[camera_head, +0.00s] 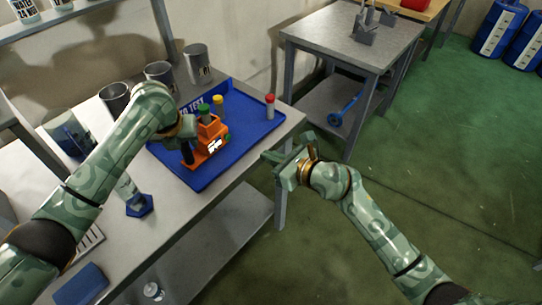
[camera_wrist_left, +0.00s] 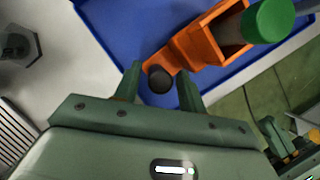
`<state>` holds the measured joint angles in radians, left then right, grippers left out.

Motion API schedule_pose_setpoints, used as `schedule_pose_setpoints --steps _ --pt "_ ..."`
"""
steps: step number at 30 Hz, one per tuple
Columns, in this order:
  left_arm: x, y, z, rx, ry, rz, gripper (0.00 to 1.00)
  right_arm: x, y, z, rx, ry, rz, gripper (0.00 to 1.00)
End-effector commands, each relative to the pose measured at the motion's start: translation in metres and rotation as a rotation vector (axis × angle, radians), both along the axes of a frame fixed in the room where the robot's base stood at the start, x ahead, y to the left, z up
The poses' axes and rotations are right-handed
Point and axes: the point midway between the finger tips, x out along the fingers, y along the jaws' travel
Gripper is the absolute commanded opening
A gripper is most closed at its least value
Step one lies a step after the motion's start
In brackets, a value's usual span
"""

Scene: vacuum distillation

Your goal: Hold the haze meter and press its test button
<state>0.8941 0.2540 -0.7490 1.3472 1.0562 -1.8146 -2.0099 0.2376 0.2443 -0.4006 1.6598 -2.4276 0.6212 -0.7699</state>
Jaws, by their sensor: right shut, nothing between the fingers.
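My left gripper (camera_head: 187,127) is at the handle, seen from above. In the left wrist view its two fingers (camera_wrist_left: 160,88) are open on either side of the round black handle end (camera_wrist_left: 161,81), with gaps between. The orange body (camera_wrist_left: 198,42) lies beyond. My right gripper (camera_head: 284,166) is shut and empty, off the table edge right of the tray. I cannot make out the test button for certain.
Vials with green, yellow (camera_head: 218,100) and red (camera_head: 270,104) caps stand at the tray. Grey cans (camera_head: 197,64) line the table's back. A blue hexagonal-based glass item (camera_head: 140,205) stands left of the tray.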

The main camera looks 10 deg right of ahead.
Motion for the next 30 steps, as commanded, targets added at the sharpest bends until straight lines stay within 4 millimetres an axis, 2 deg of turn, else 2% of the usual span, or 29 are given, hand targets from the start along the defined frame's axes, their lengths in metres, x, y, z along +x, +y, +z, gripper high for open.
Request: schedule_pose_setpoints --steps 11,14,24,30 --pt "-0.001 0.0 0.004 0.0 0.0 0.0 0.5 0.0 0.0 0.0 0.0 0.0 0.0 0.0" --pt "-0.006 0.0 0.017 -0.002 -0.002 -0.001 0.5 0.0 0.0 0.0 0.0 0.0 0.0 0.0" --pt "-0.035 0.003 0.088 0.002 -0.005 -0.002 0.5 0.0 0.0 0.0 0.0 0.0 0.0 0.0" --pt "-0.044 0.003 0.108 0.0 -0.001 -0.001 0.5 0.0 0.0 0.0 0.0 0.0 0.0 0.0"
